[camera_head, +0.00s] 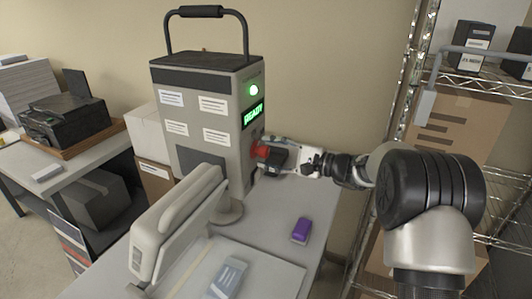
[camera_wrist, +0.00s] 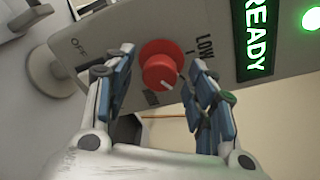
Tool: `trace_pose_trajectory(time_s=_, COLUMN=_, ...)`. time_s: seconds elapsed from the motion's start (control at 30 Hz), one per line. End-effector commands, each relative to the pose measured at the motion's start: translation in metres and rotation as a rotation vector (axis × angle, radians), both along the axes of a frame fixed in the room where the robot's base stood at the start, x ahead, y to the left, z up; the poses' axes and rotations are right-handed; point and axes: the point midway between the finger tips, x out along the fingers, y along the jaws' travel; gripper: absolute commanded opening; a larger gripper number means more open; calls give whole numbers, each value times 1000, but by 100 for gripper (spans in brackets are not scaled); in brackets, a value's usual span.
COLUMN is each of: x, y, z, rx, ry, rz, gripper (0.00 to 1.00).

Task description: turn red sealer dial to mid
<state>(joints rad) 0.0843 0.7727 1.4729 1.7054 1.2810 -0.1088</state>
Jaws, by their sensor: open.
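The red sealer dial (camera_head: 260,151) is on the side panel of the tall grey sealer (camera_head: 208,120), below a lit green READY display. In the wrist view the round red dial (camera_wrist: 161,66) sits between the two blue-padded fingers of my gripper (camera_wrist: 160,60), with a visible gap on each side. A light mark shows on the dial's lower right edge. "OFF" is readable at the panel's left and "LOW" at upper right of the dial. Another label below the dial is too small to read. In the head view my gripper (camera_head: 276,158) is right at the dial.
A pale hinged machine arm (camera_head: 178,215) stands in front of the sealer. A purple block (camera_head: 301,231) and a grey-blue object (camera_head: 227,279) lie on the table (camera_head: 285,208). A wire shelf with boxes (camera_head: 455,130) stands at the right, behind my arm.

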Motion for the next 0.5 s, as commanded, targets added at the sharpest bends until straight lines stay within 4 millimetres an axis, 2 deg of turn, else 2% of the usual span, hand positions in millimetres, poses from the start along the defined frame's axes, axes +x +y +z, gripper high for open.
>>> trace_pose_trajectory(time_s=0.3, x=-25, y=-64, z=6, rx=-1, ry=0, rz=-4, gripper=51)
trace_pose_trajectory(time_s=0.5, x=-36, y=-88, z=8, rx=-1, ry=-1, rz=-2, gripper=51)
